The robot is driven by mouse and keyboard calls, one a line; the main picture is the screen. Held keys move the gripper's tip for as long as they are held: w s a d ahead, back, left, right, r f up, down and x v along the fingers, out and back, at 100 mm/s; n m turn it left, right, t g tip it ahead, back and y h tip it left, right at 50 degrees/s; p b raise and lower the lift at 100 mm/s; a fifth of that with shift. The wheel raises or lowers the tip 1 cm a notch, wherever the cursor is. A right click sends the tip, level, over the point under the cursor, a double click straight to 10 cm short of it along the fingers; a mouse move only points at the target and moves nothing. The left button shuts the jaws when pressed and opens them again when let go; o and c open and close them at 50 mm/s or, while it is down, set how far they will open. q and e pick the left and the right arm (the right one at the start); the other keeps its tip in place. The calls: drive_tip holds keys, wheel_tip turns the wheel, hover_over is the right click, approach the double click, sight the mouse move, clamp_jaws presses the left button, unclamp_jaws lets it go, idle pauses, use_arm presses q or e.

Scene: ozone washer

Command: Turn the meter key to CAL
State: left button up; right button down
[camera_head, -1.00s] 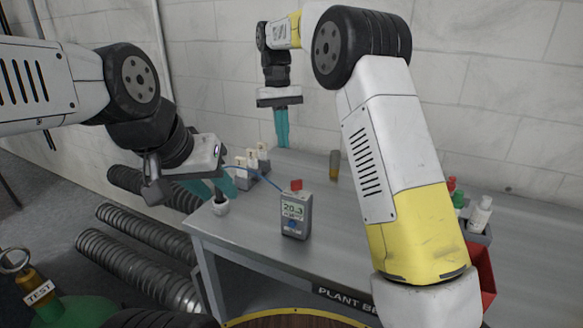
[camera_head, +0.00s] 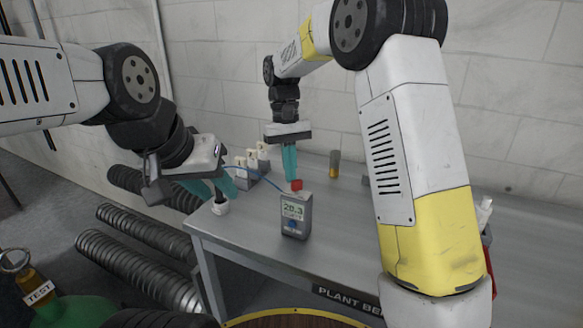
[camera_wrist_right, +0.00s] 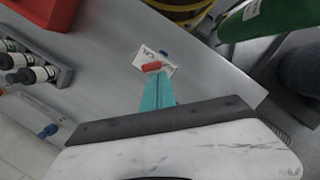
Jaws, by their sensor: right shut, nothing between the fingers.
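The meter (camera_head: 294,222) stands upright on the grey bench, a grey box with a lit display. Its red key (camera_head: 297,185) sits on top. In the right wrist view the key (camera_wrist_right: 152,66) lies across a white lettered label (camera_wrist_right: 160,62). My right gripper (camera_head: 291,178) is shut and empty, its teal fingers pointing down at the key. In the wrist view its tips (camera_wrist_right: 153,78) meet the key's edge; I cannot tell whether they touch it. My left gripper (camera_head: 218,194) is at the bench's left edge, above a small white cup (camera_head: 220,208); its grip is unclear.
A blue cable (camera_head: 255,174) runs from the meter towards my left gripper. A rack of white-topped vials (camera_head: 252,162) stands behind. An amber-bottomed tube (camera_head: 334,164) stands further back. Dark bottles (camera_wrist_right: 32,74) and a red bin (camera_wrist_right: 50,10) show in the wrist view.

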drive_tip(key=shift+s+a+n+h, duration=0.15)
drive_tip(key=shift+n, duration=0.6)
drive_tip(key=shift+s+a+n+h, duration=0.1)
drive_tip(key=shift+n+h, duration=0.05)
drive_tip(key=shift+n, duration=0.6)
drive_tip(key=shift+s+a+n+t, duration=0.2)
drive_tip(key=shift+n+t, duration=0.1)
drive_tip(key=shift+n, duration=0.6)
drive_tip(key=shift+s+a+n+t+h, duration=0.1)
drive_tip(key=shift+s+n+t+h, duration=0.15)
drive_tip(key=shift+n, duration=0.75)
drive_tip(key=shift+s+n+t+h, duration=0.15)
drive_tip(key=shift+s+n+h, duration=0.1)
drive_tip(key=shift+n, duration=0.75)
drive_tip(key=shift+s+n, duration=0.15)
drive_tip(key=shift+n, duration=0.65)
drive_tip(key=shift+n+t, duration=0.3)
drive_tip(key=shift+s+n+t, duration=0.3)
drive_tip(key=shift+s+n, duration=0.05)
drive_tip(key=shift+n, duration=0.85)
drive_tip(key=shift+s+n, duration=0.2)
drive_tip(key=shift+n, duration=0.6)
drive_tip(key=shift+s+d+n+t, duration=0.2)
drive_tip(key=shift+n+t, duration=0.2)
drive_tip(key=shift+n, duration=0.5)
drive_tip(key=shift+s+d, duration=0.1)
drive_tip(key=shift+s, duration=0.05)
